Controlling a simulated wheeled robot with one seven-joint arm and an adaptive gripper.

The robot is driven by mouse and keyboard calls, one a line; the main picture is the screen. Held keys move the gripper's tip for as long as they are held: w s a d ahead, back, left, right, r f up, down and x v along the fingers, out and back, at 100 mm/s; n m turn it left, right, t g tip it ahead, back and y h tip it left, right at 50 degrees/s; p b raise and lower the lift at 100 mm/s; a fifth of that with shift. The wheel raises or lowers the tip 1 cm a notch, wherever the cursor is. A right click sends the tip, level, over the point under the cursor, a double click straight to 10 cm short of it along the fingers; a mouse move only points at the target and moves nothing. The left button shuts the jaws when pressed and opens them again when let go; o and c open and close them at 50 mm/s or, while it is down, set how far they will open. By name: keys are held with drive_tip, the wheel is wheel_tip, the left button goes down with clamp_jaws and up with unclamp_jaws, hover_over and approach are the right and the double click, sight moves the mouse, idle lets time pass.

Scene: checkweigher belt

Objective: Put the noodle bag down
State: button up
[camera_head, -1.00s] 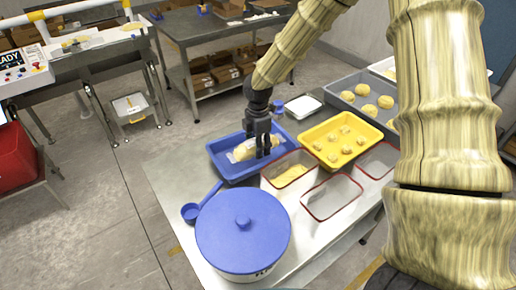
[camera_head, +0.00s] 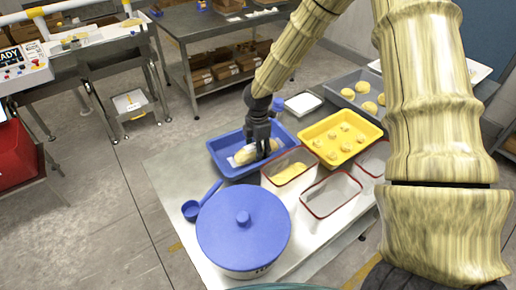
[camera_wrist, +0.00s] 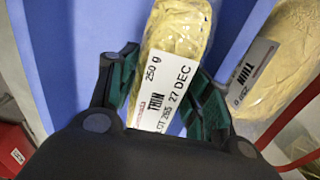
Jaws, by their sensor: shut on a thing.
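My gripper (camera_head: 262,152) points down into the blue tray (camera_head: 222,171) and is shut on a noodle bag. In the wrist view the held noodle bag (camera_wrist: 181,28) is a clear bag of pale yellow noodles between the green finger pads. Its white label reads THIN, 250 g, 27 DEC. A second, similar bag (camera_wrist: 281,50) lies beside it on the right, also labelled THIN. In the head view, pale bag (camera_head: 243,156) shows at the fingers, low in the tray; I cannot tell whether the held bag touches the tray floor.
A yellow tray (camera_head: 312,131) of dough pieces and red-rimmed bins (camera_head: 330,210) stand to the right. A blue-lidded tub (camera_head: 243,237) and a blue scoop (camera_head: 192,210) are in front. A grey tray (camera_head: 345,92) of dough is behind. The table's left strip is bare.

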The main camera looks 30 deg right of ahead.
drive_tip(key=o, duration=0.9)
drive_tip(key=shift+f, duration=0.1)
wheel_tip(320, 180, up, 13)
drive_tip(key=shift+r+b, duration=0.15)
drive_tip(key=shift+b, duration=0.8)
